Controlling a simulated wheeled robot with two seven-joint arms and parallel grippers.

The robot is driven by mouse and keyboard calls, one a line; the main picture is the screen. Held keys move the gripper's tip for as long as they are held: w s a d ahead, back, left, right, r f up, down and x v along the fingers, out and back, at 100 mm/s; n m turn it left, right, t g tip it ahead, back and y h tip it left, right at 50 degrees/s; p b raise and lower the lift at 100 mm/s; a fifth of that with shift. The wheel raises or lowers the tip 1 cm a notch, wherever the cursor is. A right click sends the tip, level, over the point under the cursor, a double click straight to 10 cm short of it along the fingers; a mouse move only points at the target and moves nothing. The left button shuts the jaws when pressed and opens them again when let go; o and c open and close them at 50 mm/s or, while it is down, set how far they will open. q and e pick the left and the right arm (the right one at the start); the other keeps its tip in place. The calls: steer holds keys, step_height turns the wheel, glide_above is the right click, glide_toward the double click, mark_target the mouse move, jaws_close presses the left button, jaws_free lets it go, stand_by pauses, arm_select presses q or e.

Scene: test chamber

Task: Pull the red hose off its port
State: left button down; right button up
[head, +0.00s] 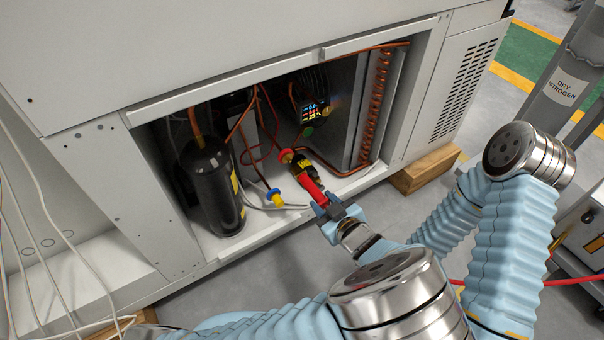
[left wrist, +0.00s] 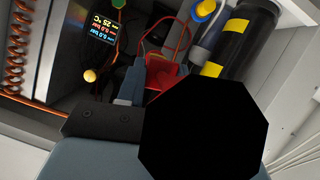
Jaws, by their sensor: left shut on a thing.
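The red hose end (head: 311,187) is a short red piece inside the open machine bay, in line with a black and yellow fitting (head: 299,166). I cannot tell whether it is seated on its port, as the joint is small. My left gripper (head: 332,208) is shut on the lower end of the red hose, at the bay's front edge. My right gripper is not in view.
A black cylinder (head: 211,188) stands left in the bay, with a blue and yellow fitting (head: 273,195) beside it. A lit gauge (head: 314,110) is behind, copper coils (head: 378,100) to the right. A grey stand marked dry nitrogen (head: 563,85) is at right.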

arm_select(q)
steer(key=shift+s+d+p, duration=0.55)
steer(key=shift+s+d, duration=0.35)
steer(key=shift+s, duration=0.3)
